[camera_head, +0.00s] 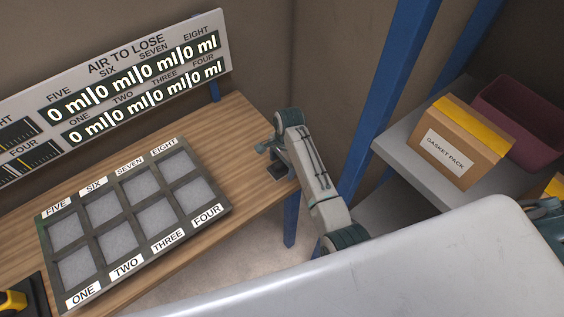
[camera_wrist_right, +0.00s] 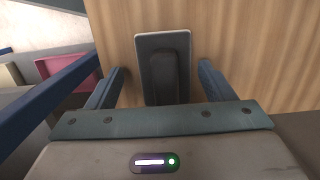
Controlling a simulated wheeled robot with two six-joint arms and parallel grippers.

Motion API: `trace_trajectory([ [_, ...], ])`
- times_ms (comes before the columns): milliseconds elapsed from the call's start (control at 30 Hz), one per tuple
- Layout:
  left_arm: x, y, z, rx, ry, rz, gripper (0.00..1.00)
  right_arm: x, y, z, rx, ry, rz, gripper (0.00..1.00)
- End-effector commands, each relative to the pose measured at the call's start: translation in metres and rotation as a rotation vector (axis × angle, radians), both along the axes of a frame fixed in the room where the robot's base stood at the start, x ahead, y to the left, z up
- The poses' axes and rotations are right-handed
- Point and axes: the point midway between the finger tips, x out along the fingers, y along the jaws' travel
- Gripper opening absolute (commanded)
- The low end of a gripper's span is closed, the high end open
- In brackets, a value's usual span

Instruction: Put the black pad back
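The black pad (camera_wrist_right: 164,70) is a dark, rounded rectangular plate with a raised bar along its middle. In the right wrist view it lies against the wood surface, between the two fingers of my right gripper (camera_wrist_right: 163,72). Gaps show on both sides, so the fingers are apart from it. In the head view my right gripper (camera_head: 271,160) is at the right end of the wooden table (camera_head: 235,125), and the pad (camera_head: 277,171) shows as a small dark patch by it. My left gripper is not in view.
A dark-framed tray (camera_head: 150,212) with numbered compartments lies on the table, before an "AIR TO LOSE" display board (camera_head: 130,60). A blue post (camera_head: 385,90) and a grey shelf (camera_head: 405,145) with a gasket box (camera_head: 455,145) and a maroon bin (camera_head: 520,115) stand right.

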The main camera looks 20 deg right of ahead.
Motion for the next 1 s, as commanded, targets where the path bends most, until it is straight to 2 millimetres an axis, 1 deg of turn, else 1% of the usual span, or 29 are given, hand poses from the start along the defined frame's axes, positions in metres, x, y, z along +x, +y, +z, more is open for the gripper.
trace_trajectory([
  [67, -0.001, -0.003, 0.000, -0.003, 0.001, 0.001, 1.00, 0.000, 0.000, 0.000, 0.000, 0.000, 0.000, 0.76],
  [200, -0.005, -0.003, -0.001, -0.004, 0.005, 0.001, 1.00, 0.000, 0.000, 0.001, 0.000, -0.001, 0.000, 0.76],
  [333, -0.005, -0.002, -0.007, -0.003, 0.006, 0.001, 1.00, 0.002, -0.001, 0.010, 0.000, -0.003, 0.000, 0.76],
  [467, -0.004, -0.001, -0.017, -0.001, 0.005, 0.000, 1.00, 0.004, -0.004, 0.033, 0.001, -0.007, 0.000, 0.76],
  [633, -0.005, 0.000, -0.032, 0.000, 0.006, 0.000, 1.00, 0.005, -0.009, 0.072, 0.001, -0.007, 0.000, 0.76],
  [667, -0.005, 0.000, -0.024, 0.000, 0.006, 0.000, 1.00, 0.005, -0.009, 0.085, 0.000, -0.006, 0.000, 0.76],
  [700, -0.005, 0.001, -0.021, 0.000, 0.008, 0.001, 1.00, 0.005, -0.011, 0.094, 0.000, -0.005, 0.001, 0.76],
  [733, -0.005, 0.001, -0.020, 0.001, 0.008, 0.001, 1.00, 0.005, -0.011, 0.099, -0.001, -0.004, 0.001, 0.76],
  [800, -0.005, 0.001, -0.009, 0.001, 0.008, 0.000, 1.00, 0.004, -0.012, 0.110, -0.001, 0.000, 0.000, 0.76],
  [1000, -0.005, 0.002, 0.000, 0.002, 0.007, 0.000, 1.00, 0.005, -0.014, 0.119, 0.000, -0.002, 0.000, 0.76],
])
